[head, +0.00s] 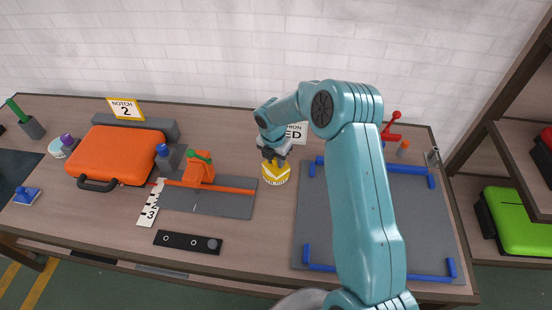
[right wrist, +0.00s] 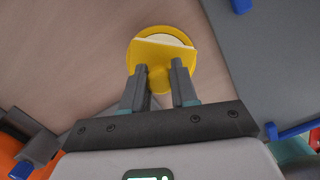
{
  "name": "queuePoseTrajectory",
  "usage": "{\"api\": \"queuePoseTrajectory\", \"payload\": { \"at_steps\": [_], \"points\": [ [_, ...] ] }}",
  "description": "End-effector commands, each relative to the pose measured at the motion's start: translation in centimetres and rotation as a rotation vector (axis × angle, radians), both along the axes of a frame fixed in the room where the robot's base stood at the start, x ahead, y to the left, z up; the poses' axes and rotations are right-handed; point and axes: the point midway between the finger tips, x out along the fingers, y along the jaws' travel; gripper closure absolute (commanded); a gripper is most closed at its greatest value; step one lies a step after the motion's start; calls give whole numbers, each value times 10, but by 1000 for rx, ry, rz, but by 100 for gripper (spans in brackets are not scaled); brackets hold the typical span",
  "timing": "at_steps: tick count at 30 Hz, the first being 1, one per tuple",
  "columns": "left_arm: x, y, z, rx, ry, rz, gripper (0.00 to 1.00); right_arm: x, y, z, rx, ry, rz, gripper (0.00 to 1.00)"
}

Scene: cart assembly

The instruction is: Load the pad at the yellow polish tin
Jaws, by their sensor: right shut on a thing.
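The yellow polish tin (head: 276,177) stands on the table at the middle, just left of the grey mat. In the right wrist view its round yellow rim and pale inside (right wrist: 168,38) show from above. My right gripper (head: 272,152) is over the tin, pointing down. Its fingers are shut on the yellow knob of a pad (right wrist: 157,76). The yellow pad covers the near part of the tin's top in the wrist view. Whether it touches the polish cannot be told. My left gripper is not in view.
An orange case (head: 118,155), a grey board with an orange fence (head: 215,200) and a black strip (head: 188,242) lie to the left. The grey mat (head: 350,225) with blue corner pieces lies right, partly behind my right arm. Bare table lies before the tin.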

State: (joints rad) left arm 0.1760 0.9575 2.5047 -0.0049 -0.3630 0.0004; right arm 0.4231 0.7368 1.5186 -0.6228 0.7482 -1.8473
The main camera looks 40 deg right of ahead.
Motion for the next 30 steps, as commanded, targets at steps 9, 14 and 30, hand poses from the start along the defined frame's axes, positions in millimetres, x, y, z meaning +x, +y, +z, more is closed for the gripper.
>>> {"api": "queuePoseTrajectory", "payload": {
  "at_steps": [9, 14, 30],
  "points": [
    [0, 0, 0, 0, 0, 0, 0, -1, 1, -2, 3, 5, 1, 96],
    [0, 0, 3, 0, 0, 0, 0, -2, 1, 2, 2, 6, 0, 96],
    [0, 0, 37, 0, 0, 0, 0, -1, 0, 51, 1, 1, 1, 96]
  ]
}}
